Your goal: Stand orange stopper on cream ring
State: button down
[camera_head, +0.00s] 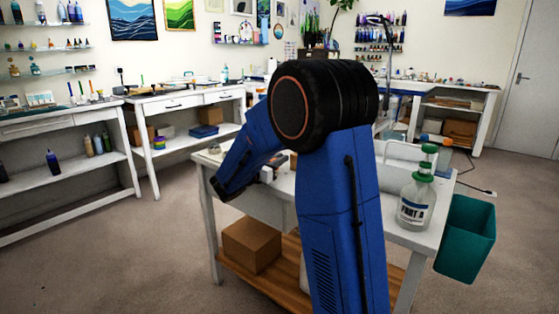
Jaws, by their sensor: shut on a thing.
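My blue arm with its thick black joint fills the middle of the head view and bends down to the left over the white table (412,237). My gripper does not show; the arm hides the place beyond its far end. I cannot make out the orange stopper or the cream ring. Much of the tabletop is hidden behind the arm. A small orange spot shows near the table's back right, too small to name.
A clear bottle with green tops (416,203) stands at the table's right end. A teal bin (466,240) is beside the table. A cardboard box (251,245) sits on its wooden lower shelf. White benches line the walls; the floor at left is clear.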

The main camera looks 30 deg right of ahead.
jog(key=c, duration=1.7)
grip_release()
jog(key=v, duration=1.7)
jog(key=shift+a+r, duration=0.2)
jog(key=shift+r, duration=2.35)
